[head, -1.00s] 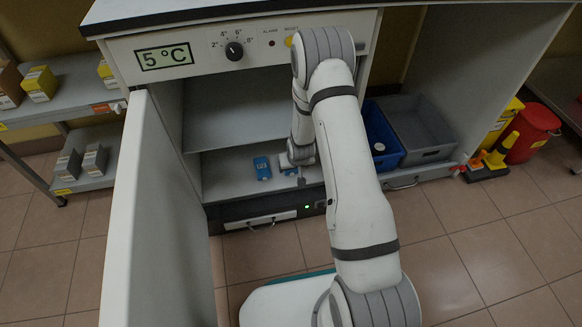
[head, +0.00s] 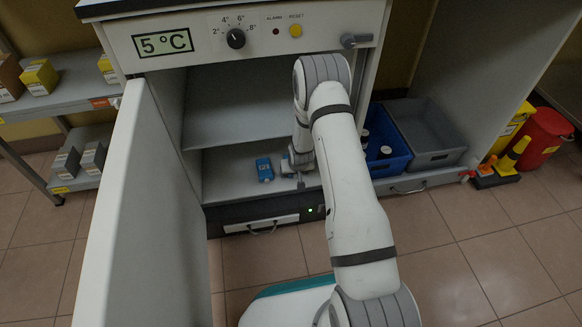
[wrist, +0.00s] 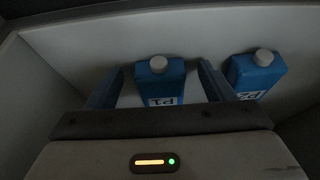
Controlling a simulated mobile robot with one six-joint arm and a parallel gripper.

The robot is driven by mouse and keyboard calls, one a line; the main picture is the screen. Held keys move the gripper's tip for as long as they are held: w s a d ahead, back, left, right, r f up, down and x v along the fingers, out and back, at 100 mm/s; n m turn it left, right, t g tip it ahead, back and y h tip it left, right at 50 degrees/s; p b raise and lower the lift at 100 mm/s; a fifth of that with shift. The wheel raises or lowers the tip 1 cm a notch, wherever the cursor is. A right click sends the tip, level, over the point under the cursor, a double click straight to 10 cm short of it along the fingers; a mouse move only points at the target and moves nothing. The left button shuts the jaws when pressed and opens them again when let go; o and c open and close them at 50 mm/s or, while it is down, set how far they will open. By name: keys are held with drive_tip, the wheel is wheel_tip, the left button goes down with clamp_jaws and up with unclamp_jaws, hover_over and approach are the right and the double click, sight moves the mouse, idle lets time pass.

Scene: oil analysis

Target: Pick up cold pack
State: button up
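Two blue cold packs with pale caps show in the wrist view. One, labelled P1 (wrist: 160,85), sits between the fingers of my gripper (wrist: 161,70), with a gap on each side. My gripper is open. The other, labelled P2 (wrist: 256,75), stands to the right, outside the right finger. In the head view one blue pack (head: 264,169) rests on the cabinet's lower shelf (head: 225,185), just left of my wrist.
The cabinet door (head: 140,220) hangs open at the left. A middle shelf (head: 235,125) is above the packs. A blue bin (head: 385,145) and a grey bin (head: 430,140) stand to the right. A drawer front (head: 262,222) is below.

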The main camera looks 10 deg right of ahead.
drive_tip(key=c, duration=1.1)
drive_tip(key=shift+r, duration=0.2)
drive_tip(key=shift+c, duration=0.2)
